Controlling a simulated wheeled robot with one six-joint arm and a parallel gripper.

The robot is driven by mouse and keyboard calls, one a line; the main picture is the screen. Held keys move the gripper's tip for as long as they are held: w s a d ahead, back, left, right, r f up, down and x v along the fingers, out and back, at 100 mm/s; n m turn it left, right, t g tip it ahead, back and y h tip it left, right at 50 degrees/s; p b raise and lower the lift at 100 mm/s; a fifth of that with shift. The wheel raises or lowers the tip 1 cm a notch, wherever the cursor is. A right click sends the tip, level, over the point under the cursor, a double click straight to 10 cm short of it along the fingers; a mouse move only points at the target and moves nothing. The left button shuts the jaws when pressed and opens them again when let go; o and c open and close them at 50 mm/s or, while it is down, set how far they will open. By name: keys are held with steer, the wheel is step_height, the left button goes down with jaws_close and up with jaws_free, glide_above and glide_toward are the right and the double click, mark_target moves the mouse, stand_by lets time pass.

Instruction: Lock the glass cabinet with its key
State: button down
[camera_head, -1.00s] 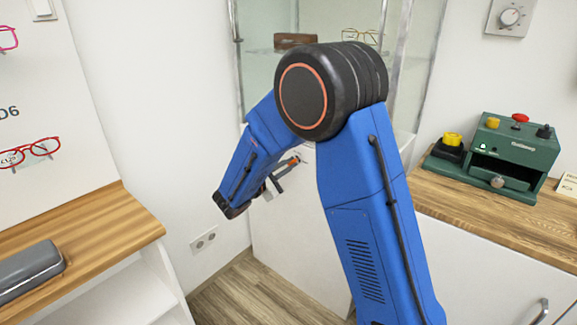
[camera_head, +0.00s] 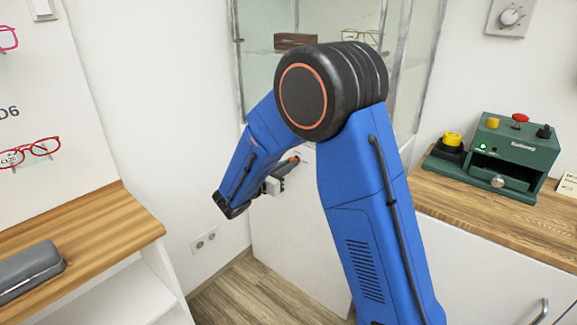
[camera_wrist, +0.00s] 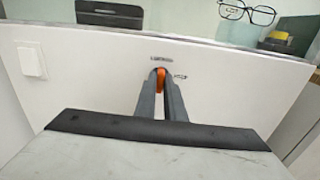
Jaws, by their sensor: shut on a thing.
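The glass cabinet (camera_head: 300,235) stands in the corner, with a white lower body and glass above. Its white front panel (camera_wrist: 90,75) fills the middle of the wrist view. My gripper (camera_wrist: 161,80) points at this panel, with its two grey fingers shut on an orange-headed key (camera_wrist: 160,74). In the head view my gripper (camera_head: 288,170) is in front of the panel, with a bit of orange at its tips. The key's shaft is hidden, so I cannot tell whether it is in a lock. A small grey plate (camera_wrist: 162,60) shows just above the key.
Glasses (camera_wrist: 247,11) and a brown case (camera_head: 295,41) are inside the cabinet. A green device (camera_head: 515,155) stands on the right counter. A wooden shelf (camera_head: 95,225) with a grey case (camera_head: 30,270) is at left. A wall socket (camera_head: 204,240) is beside the cabinet.

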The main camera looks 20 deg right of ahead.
steer(key=shift+f+n, duration=0.1)
steer(key=shift+n, duration=0.2)
steer(key=c, duration=1.8)
jaws_free()
steer(key=shift+c, duration=0.2)
steer(key=v, duration=1.7)
steer(key=shift+s+a, duration=0.15)
steer(key=shift+a, duration=0.05)
